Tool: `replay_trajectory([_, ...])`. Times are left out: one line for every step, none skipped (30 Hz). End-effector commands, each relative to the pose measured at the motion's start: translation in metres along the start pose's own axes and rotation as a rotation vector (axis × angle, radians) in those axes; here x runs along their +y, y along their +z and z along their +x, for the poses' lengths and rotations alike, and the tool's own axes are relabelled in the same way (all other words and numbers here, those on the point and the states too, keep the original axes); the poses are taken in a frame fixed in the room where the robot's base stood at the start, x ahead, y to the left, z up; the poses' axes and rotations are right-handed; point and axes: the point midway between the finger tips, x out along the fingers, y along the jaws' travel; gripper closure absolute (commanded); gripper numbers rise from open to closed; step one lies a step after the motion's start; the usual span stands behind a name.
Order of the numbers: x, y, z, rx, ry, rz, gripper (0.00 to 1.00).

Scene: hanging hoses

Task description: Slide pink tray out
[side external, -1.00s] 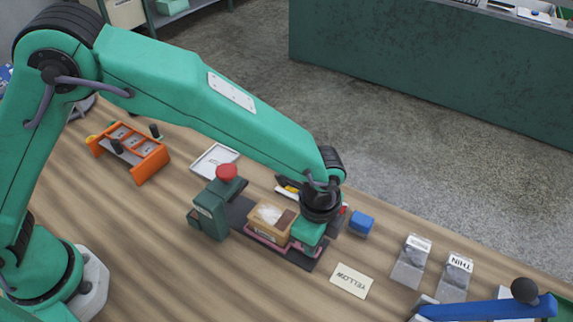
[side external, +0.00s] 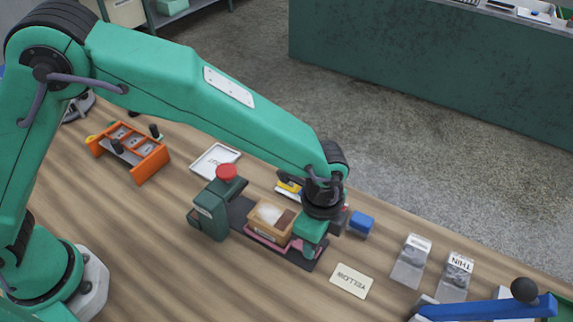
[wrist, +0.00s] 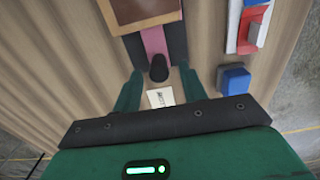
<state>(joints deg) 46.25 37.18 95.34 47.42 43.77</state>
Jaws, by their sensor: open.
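The pink tray (side external: 262,243) sits on a dark rail (side external: 240,211) and carries a wooden box (side external: 270,219) with pale and brown contents. In the wrist view the tray shows as a pink strip (wrist: 154,42), with a black knob (wrist: 158,69) at its near end. My gripper (side external: 312,249) is open and low over the tray's right end in the side view. In the wrist view its two green fingers (wrist: 160,92) stand on either side of the knob's line, with gaps visible. Contact with the knob cannot be told.
A green post with a red button (side external: 227,172) stands at the rail's left end. A blue block (side external: 361,223) lies right of my gripper, and a YELLOW card (side external: 351,281) lies in front. Two grey ramps (side external: 411,262) and a blue lever (side external: 490,309) are farther right.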

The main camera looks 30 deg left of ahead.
Motion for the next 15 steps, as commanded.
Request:
replay_trajectory([-0.001,-0.001,-0.006,0.003,-0.003,0.000,0.58])
replay_trajectory([-0.001,-0.001,-0.010,0.003,-0.003,0.000,0.58])
replay_trajectory([0.000,-0.001,-0.015,0.003,-0.003,0.000,0.58])
replay_trajectory([0.000,-0.001,-0.018,0.003,-0.003,0.000,0.58])
replay_trajectory([-0.001,-0.001,-0.022,0.004,-0.003,0.000,0.58])
replay_trajectory([-0.001,-0.001,-0.028,0.004,-0.004,0.001,0.58])
replay_trajectory([0.000,-0.001,-0.032,0.004,-0.003,0.001,0.58])
replay_trajectory([0.000,-0.001,-0.036,0.004,-0.004,0.001,0.58])
replay_trajectory([-0.001,-0.001,-0.042,0.005,-0.005,0.001,0.58])
replay_trajectory([0.000,-0.001,-0.045,0.005,-0.004,0.001,0.58])
replay_trajectory([-0.001,-0.001,-0.049,0.004,-0.004,0.001,0.58])
replay_trajectory([-0.001,-0.001,-0.053,0.005,-0.004,0.001,0.58])
replay_trajectory([0.000,-0.001,-0.056,0.004,-0.004,0.001,0.58])
replay_trajectory([0.000,-0.001,-0.058,0.004,-0.003,0.001,0.58])
replay_trajectory([0.000,-0.001,-0.061,0.004,-0.004,0.001,0.58])
